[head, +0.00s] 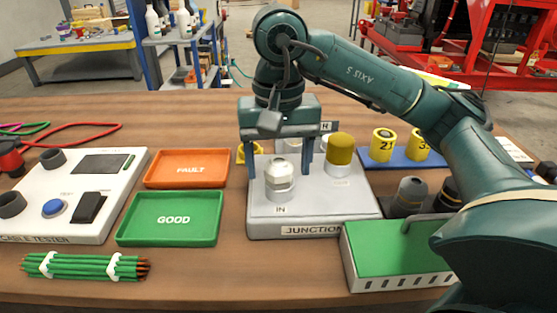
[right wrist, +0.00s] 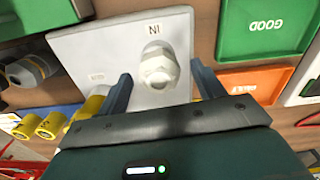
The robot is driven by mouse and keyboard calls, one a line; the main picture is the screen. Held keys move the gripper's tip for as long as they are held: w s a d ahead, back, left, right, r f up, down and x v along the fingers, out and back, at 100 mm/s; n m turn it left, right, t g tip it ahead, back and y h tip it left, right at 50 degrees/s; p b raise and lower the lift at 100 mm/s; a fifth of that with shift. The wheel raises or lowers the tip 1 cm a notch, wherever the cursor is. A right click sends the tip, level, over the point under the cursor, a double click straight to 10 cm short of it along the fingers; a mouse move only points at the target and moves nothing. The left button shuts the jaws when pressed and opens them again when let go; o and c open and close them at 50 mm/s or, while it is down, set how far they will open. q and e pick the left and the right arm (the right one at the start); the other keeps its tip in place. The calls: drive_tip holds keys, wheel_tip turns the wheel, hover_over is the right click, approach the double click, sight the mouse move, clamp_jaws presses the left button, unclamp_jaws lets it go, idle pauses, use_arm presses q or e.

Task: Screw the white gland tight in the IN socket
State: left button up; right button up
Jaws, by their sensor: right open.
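The white gland (head: 281,178) stands upright at the IN socket on the grey junction box (head: 330,207), just above the IN label. My right gripper (head: 280,168) points down over the box. Its two fingers are apart, one to each side of the gland, with no contact visible. In the right wrist view, the gland (right wrist: 158,68) shows its hexagonal body between the open fingertips (right wrist: 161,80), with the IN label beyond it. The socket itself is hidden under the gland. My left gripper is not in view.
A yellow gland (head: 340,150) stands at the OUT position, close to my right finger. Orange FAULT (head: 186,153) and green GOOD (head: 128,230) trays lie left of the box. A green-topped box (head: 395,250) sits in front right, near my right arm. Yellow numbered cylinders (head: 382,146) stand behind right.

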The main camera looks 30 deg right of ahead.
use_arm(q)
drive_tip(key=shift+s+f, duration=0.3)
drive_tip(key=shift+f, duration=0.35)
use_arm(e)
drive_tip(key=n, duration=0.5)
drive_tip(key=shift+n, duration=0.3)
drive_tip(key=c, duration=1)
drive_tip(key=m, duration=0.4)
drive_tip(key=shift+c, duration=0.2)
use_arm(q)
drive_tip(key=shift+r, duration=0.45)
use_arm(e)
drive_tip(key=m, duration=0.5)
drive_tip(key=o, duration=1)
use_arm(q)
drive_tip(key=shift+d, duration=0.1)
use_arm(e)
drive_tip(key=shift+o, duration=0.2)
